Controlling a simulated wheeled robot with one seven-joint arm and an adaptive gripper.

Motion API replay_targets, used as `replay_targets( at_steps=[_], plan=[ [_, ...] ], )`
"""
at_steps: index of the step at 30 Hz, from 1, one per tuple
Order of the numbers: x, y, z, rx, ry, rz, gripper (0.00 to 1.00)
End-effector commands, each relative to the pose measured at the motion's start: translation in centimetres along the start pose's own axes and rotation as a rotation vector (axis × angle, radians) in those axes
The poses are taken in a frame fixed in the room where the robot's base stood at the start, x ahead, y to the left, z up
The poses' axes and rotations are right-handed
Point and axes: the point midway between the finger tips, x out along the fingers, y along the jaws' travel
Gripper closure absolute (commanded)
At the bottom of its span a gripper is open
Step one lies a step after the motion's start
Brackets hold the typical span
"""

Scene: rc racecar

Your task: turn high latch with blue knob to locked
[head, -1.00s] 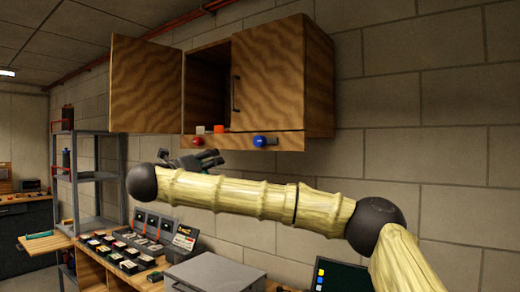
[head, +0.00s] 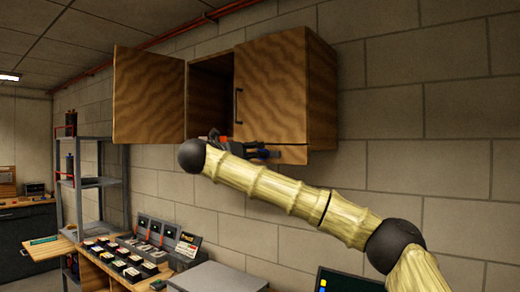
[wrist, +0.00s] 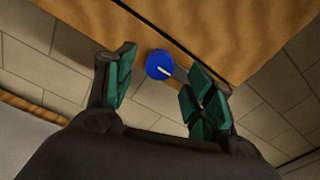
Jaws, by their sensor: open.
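The blue knob (wrist: 158,65) is a round knob with a white line on its face, in the upper middle of the wrist view, on the wooden lower edge of the wall cabinet (head: 272,85). My gripper (wrist: 160,92) is open, with one green-padded finger left of the knob and the other right of it; the knob lies slightly beyond the fingertips, and contact cannot be seen. In the head view my gripper (head: 240,146) is at the cabinet's bottom edge and mostly covers the knob. The latch behind the knob is largely hidden.
The cabinet's left door (head: 149,95) stands open; the right door (head: 270,88) is closed and has a dark handle. A grey shelf rack (head: 88,190) stands at left. Below is a bench with several small boxes (head: 125,262) and a grey case (head: 218,277).

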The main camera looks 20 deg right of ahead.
Motion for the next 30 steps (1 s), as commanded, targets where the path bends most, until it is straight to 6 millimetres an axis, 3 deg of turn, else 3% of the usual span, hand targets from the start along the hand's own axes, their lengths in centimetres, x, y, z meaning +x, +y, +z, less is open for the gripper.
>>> replay_targets(
  at_steps=[3, 9, 20, 28, 30],
  plan=[
    [1.8, -0.1, 0.2, 0.000, 0.002, -0.001, 0.46],
    [3.4, 0.0, 0.1, 0.000, 0.000, 0.001, 0.46],
    [3.8, 0.0, 0.0, 0.000, 0.000, 0.000, 0.46],
    [3.8, 0.1, 0.0, 0.000, -0.001, 0.001, 0.92],
    [4.9, -0.8, -0.3, 0.000, 0.001, -0.002, 0.92]
  ],
)
